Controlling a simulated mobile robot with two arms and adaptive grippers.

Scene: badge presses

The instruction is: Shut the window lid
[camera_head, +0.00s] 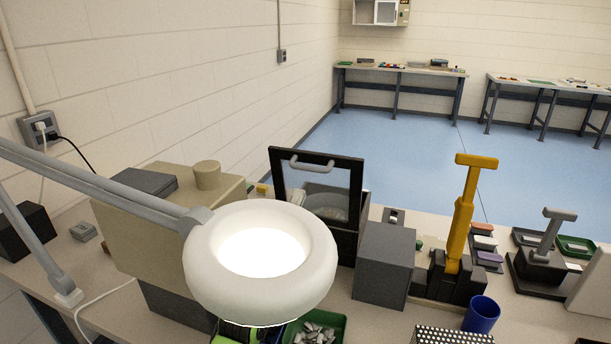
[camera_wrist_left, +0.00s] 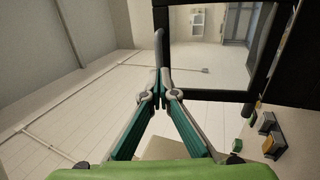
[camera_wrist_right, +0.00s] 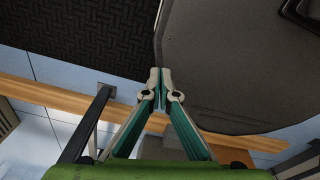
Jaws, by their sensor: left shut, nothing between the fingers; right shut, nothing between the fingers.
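The window lid (camera_head: 336,182) is a black frame with a clear pane and a grey bar handle (camera_head: 310,165). In the head view it stands raised, nearly upright, above a dark housing behind the lamp. In the left wrist view the lid's black frame (camera_wrist_left: 215,96) fills the upper right, with a grey bar, likely the handle, just beyond the fingertips. My left gripper (camera_wrist_left: 160,76) is shut and empty close to that bar; whether they touch I cannot tell. My right gripper (camera_wrist_right: 160,76) is shut and empty, away from the lid.
A white ring lamp (camera_head: 205,290) on a grey arm blocks the front left. A grey box (camera_head: 384,263), a yellow-handled press (camera_head: 463,220) and a blue cup (camera_head: 481,314) stand right of the lid. A beige machine (camera_head: 160,235) stands left. Dark textured matting (camera_wrist_right: 80,35) shows in the right wrist view.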

